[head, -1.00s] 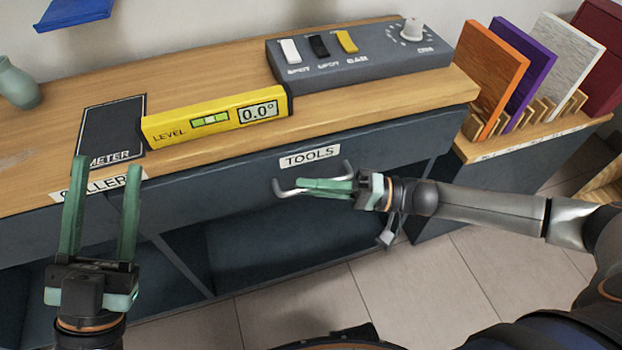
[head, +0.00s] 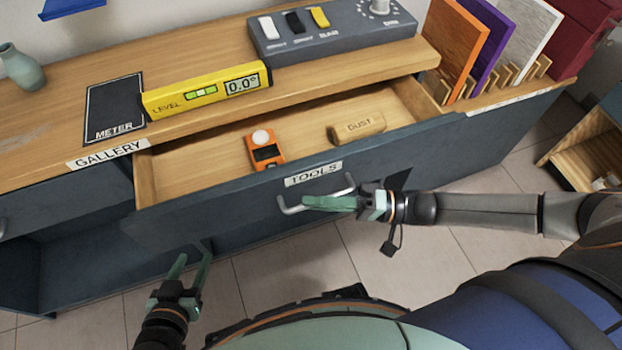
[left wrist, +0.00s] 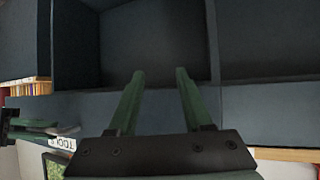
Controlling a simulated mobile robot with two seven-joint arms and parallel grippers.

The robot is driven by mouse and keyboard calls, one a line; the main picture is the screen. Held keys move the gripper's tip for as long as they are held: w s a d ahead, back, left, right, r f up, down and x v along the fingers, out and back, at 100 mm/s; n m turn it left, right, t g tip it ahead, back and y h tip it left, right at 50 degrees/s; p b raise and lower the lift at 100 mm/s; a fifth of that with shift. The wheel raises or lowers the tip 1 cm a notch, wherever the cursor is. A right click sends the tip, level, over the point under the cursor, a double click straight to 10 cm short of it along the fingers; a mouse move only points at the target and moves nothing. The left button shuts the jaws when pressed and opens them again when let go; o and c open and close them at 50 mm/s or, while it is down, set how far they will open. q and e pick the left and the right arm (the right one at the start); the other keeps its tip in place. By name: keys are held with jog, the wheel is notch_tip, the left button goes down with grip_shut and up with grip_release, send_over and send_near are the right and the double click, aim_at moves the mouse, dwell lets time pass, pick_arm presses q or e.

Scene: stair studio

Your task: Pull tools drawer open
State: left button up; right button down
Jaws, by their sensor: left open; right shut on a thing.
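The tools drawer (head: 210,212), dark grey with a TOOLS label (head: 313,174), stands pulled out from the wooden-topped cabinet. Inside it lie an orange meter (head: 265,150) with a white dome and a wooden block marked DUST (head: 358,127). My right gripper (head: 330,203) is shut on the drawer's metal handle (head: 290,209). My left gripper (head: 190,270) is open and empty, low in front of the cabinet, below the drawer front. In the left wrist view its two green fingers (left wrist: 160,100) are apart with nothing between them.
On the cabinet top (head: 50,125) are a yellow level (head: 205,91), a black METER pad (head: 114,105), a switch box (head: 330,35) and a pale vase (head: 22,68). Coloured panels (head: 465,45) stand in a rack at right. Tiled floor (head: 300,260) is open in front.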

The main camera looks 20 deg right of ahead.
jog(key=shift+s+r, duration=0.1)
jog(key=shift+s, duration=0.55)
pick_arm(q)
jog(key=shift+s+d+f+g+p, duration=0.15)
jog(key=shift+s+f+g+p, duration=0.2)
jog(key=shift+s+f+g, duration=0.25)
jog(key=shift+s+d+f+g+p, duration=0.1)
jog(key=shift+s+f+g+p, duration=0.3)
jog(key=shift+s+f, duration=0.35)
pick_arm(e)
jog(key=shift+s, duration=1.2)
pick_arm(q)
jog(key=shift+s, duration=0.15)
pick_arm(e)
jog(key=c, duration=0.9)
grip_release()
jog(key=v, duration=1.2)
jog(key=shift+s+d, duration=0.1)
jog(key=shift+d, duration=0.15)
